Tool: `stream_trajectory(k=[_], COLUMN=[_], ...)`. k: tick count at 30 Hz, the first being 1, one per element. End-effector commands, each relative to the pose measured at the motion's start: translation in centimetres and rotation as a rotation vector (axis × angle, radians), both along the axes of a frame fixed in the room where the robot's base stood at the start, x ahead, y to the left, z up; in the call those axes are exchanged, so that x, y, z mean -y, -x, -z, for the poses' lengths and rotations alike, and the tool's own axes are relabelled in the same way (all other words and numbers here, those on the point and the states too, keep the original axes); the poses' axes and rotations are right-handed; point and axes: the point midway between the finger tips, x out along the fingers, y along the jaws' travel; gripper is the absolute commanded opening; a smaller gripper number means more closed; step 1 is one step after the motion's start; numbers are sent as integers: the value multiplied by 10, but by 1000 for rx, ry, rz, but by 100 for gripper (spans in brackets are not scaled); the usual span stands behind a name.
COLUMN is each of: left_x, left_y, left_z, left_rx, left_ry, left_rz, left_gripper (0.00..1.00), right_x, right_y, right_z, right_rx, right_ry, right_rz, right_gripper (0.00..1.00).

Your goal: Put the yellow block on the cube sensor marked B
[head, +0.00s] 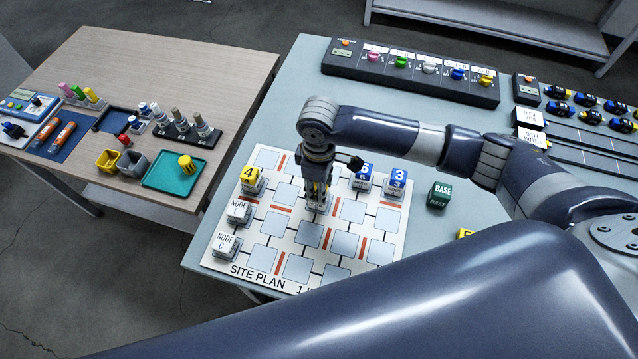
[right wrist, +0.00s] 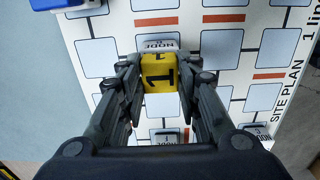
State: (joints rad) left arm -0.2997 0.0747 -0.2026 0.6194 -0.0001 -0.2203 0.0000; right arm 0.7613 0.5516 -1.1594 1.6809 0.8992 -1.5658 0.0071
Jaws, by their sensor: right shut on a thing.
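My right gripper (head: 318,188) points down over the site plan board (head: 297,267), shut on a yellow block marked 1 (right wrist: 158,72). Directly under or behind that block is a white cube marked NODE (right wrist: 158,45); its letter is hidden, and I cannot tell whether the block touches it. The cube sensor marked NODE B (head: 239,211) stands at the board's left side with a bare top. NODE C (head: 227,245) is nearer, also bare. Another yellow block, marked 4 (head: 250,174), sits on a cube behind NODE B. My left gripper is not in view.
Blue-topped blocks 5 (head: 363,170) and 3 (head: 399,174) stand on the board's far right. A green BASE block (head: 439,195) is just right of it. A black knob panel (head: 409,76) lies at the back. The board's front squares are bare.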

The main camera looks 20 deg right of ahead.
Motion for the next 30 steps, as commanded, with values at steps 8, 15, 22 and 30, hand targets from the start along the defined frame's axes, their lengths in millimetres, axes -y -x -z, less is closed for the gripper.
stream_trajectory(k=[8, 15, 22, 30], left_x=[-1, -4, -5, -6], left_y=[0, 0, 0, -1], left_z=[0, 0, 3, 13], left_rx=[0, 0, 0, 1], left_ry=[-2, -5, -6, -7], left_rz=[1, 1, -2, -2], left_gripper=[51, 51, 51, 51], right_x=[0, 0, 0, 0], right_y=[0, 0, -1, -1], right_z=[3, 3, -11, -68], right_rx=[0, 0, 3, 5], right_ry=[0, 0, -1, -2], right_rz=[1, 1, 0, -1], right_gripper=[51, 51, 51, 51])
